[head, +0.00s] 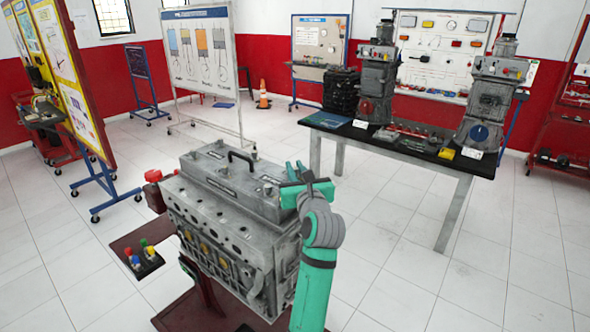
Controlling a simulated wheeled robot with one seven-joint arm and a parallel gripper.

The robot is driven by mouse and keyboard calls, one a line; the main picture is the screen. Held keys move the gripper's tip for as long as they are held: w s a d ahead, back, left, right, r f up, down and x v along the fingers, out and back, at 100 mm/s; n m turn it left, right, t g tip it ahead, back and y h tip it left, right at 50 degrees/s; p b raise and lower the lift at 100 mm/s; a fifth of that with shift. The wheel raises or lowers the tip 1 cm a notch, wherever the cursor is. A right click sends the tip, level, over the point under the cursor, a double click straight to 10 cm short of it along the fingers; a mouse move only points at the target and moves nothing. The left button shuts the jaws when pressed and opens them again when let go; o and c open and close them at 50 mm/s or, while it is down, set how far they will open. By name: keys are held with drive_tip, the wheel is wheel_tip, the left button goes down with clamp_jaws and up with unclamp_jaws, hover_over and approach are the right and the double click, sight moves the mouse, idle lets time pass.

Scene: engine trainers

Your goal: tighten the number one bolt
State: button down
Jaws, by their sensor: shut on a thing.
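A grey engine block (225,235) stands on a dark red stand (205,310) in the middle of the head view. Its flat top cover (215,185) has a black handle (241,160) and small fittings. My teal and grey arm rises from the bottom right. My gripper (296,176) is over the right end of the engine's top. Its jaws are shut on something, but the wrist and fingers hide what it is. I cannot tell which bolt is number one.
A small tray with coloured caps (145,258) sits left of the engine. A black-topped table (400,140) with two engine trainers (376,85) (490,100) stands behind at right. An orange cone (263,95) stands farther back. White floor is open between them.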

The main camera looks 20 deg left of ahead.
drive_tip(key=shift+a, duration=0.15)
drive_tip(key=c, duration=1.7)
unclamp_jaws()
drive_tip(key=v, duration=1.1)
